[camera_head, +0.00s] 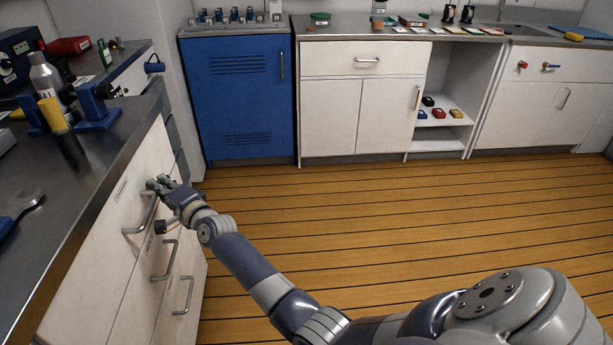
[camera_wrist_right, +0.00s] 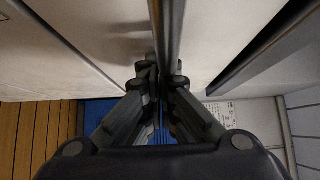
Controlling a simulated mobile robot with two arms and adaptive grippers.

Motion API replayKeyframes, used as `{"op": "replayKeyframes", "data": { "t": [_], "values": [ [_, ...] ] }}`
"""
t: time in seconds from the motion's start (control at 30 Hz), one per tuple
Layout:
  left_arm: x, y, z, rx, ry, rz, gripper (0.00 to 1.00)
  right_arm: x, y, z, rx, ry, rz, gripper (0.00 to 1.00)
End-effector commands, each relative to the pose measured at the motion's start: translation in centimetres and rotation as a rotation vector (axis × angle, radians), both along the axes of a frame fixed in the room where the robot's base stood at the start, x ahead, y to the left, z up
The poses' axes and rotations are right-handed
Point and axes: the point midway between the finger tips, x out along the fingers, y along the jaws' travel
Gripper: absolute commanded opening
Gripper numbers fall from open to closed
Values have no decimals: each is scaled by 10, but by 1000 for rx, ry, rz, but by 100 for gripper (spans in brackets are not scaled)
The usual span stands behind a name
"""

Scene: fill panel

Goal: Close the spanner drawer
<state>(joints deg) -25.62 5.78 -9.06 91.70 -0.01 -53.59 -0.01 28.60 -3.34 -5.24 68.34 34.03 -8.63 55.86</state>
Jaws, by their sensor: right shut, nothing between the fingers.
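A bank of pale drawers (camera_head: 118,258) with grey bar handles fronts the bench at the left. I cannot tell which drawer holds spanners, as no drawer interior shows. My right gripper (camera_head: 160,184) is shut and empty at the upper drawer front, by the far end of the top bar handle (camera_head: 134,230). In the right wrist view my shut fingertips (camera_wrist_right: 160,75) are close to a grey bar (camera_wrist_right: 166,28) in front of a pale panel. Whether they touch it is unclear. A dark gap (camera_wrist_right: 268,48) runs along the panel's right. My left gripper is not in view.
A spanner (camera_head: 22,205) lies on the steel bench top (camera_head: 75,185), with a bottle (camera_head: 45,76) and blue vise-like tool (camera_head: 97,106) behind. A blue cabinet (camera_head: 238,100) and white cabinets (camera_head: 345,115) line the far wall. The wooden floor (camera_head: 400,220) is clear.

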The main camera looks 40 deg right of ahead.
Motion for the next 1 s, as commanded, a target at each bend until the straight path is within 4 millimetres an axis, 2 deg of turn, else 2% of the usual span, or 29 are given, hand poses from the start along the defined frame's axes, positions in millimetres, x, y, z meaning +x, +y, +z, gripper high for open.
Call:
{"op": "replayKeyframes", "data": {
  "t": [0.77,1.0],
  "values": [
    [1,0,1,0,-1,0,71,3,6,3,2,-4,3,0],
    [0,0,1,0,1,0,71,-13,4,1,5,-2,4,0]
  ]
}}
